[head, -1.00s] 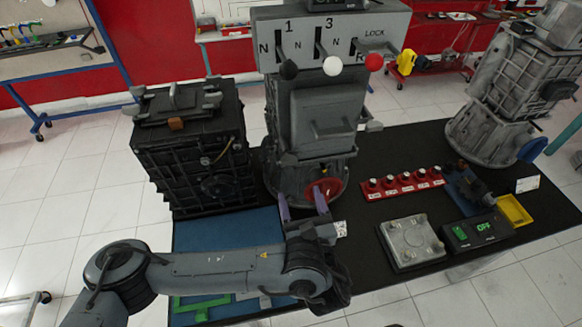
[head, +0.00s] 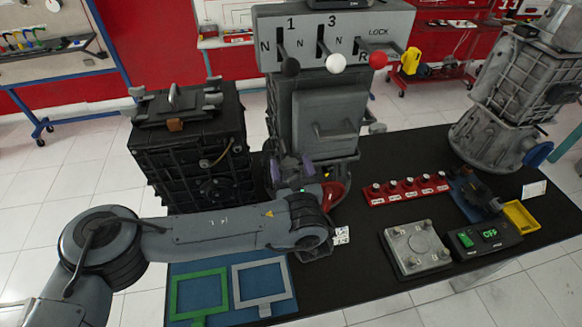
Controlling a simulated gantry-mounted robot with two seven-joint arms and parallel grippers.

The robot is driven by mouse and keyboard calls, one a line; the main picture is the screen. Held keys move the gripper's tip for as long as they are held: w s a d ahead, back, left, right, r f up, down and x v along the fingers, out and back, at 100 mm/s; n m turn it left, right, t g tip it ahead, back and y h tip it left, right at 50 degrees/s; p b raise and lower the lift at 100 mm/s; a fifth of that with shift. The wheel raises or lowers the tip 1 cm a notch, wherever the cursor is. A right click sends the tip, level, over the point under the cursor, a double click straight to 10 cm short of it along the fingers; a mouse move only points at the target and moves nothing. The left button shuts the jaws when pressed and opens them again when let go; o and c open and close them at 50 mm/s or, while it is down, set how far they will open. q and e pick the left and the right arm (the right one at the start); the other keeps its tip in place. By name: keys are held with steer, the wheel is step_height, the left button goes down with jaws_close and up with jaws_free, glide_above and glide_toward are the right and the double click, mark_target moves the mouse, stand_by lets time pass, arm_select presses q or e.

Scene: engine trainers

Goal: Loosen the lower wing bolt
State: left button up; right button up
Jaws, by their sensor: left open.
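My left gripper (head: 291,168) is open, with its purple fingers pointing away from me at the lower front of the grey engine trainer (head: 325,100). The arm and wrist cover part of the trainer's base and a red round part (head: 334,192) there. I cannot make out a lower wing bolt; it is hidden or too small to tell. I see nothing between the fingers, and contact with the trainer cannot be told. A black ribbed engine block (head: 195,165) stands just left of the gripper. My right gripper is not in view.
Green (head: 198,293) and grey (head: 263,284) frames lie on the blue mat at the front. Right of the gripper are a red strip of knobs (head: 405,188), a grey plate (head: 414,248), a switch box (head: 484,238) and a yellow bin (head: 521,215). Black table shows between them.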

arm_select(q)
steer(key=c, duration=1.1)
steer(key=shift+o, duration=0.2)
steer(key=shift+f+n+b, duration=0.2)
steer(key=shift+n+b, duration=0.2)
steer(key=shift+b, duration=0.35)
steer(key=n+b, duration=0.5)
steer(key=b, duration=0.3)
steer(key=n+b, duration=0.5)
steer(key=b, duration=0.3)
steer(key=n+b, duration=0.5)
steer(key=b, duration=0.3)
steer(key=shift+a+f, duration=0.25)
steer(key=shift+f, duration=0.1)
steer(key=shift+r+n+b, duration=0.2)
steer(key=shift+n+b, duration=0.9)
steer(key=shift+b, duration=0.05)
steer(key=o, duration=1.1)
steer(key=shift+c, duration=0.2)
